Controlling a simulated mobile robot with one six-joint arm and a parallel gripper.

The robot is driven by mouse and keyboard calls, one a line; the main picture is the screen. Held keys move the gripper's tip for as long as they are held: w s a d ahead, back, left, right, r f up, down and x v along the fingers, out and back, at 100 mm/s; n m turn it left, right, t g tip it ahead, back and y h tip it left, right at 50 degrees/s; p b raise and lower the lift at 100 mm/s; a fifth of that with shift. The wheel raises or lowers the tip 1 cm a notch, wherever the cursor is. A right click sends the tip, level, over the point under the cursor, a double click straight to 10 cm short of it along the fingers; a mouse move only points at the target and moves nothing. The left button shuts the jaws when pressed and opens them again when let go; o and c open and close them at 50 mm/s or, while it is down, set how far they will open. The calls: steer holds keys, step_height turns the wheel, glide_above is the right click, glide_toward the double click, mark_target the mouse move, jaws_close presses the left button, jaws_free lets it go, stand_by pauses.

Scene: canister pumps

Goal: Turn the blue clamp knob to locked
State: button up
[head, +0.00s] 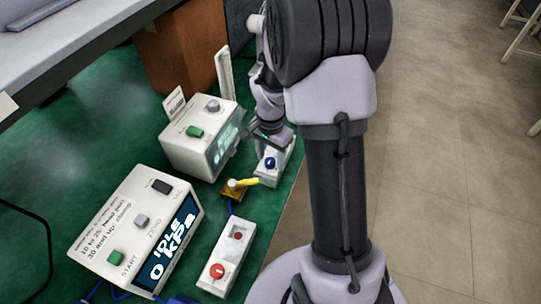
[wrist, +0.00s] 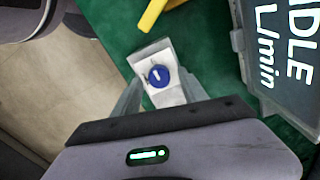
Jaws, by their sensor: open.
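The blue clamp knob (wrist: 158,76) is round with a white pointer line and sits on a narrow white block (wrist: 171,96). In the head view the blue knob (head: 270,163) is on the white block at the edge of the green mat, right of the yellow lever. My gripper (wrist: 159,82) is open, with one finger on each side of the white block in the wrist view. The knob shows between the fingers; I cannot tell whether they touch it. In the head view my arm partly hides the gripper and the block's far end.
A yellow lever (head: 243,183) on a brass valve is close left of the knob. A white box (head: 192,148) with a display stands behind it. A larger IDLE 0 kPa box (head: 127,229) and a red-button box (head: 228,255) stand nearer. Floor (head: 455,150) lies to the right.

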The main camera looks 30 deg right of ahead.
mark_target(270, 160)
step_height(270, 160, up, 18)
steer(key=p, duration=0.7)
steer(key=shift+f, duration=0.25)
steer(key=s+a+r+n+t+y, duration=0.1)
steer(key=s+a+r+n+t, duration=0.2)
steer(key=s+a, duration=0.5)
steer(key=s+a+r+n+t+y+b, duration=0.1)
steer(key=s+a+r+n+t, duration=0.1)
steer(key=s+a+r+n, duration=0.3)
steer(key=s+a+r, duration=0.3)
steer(key=s, duration=0.1)
steer(key=shift+s+a+t, duration=0.15)
steer(key=shift+a+t, duration=0.15)
steer(key=shift+t, duration=0.1)
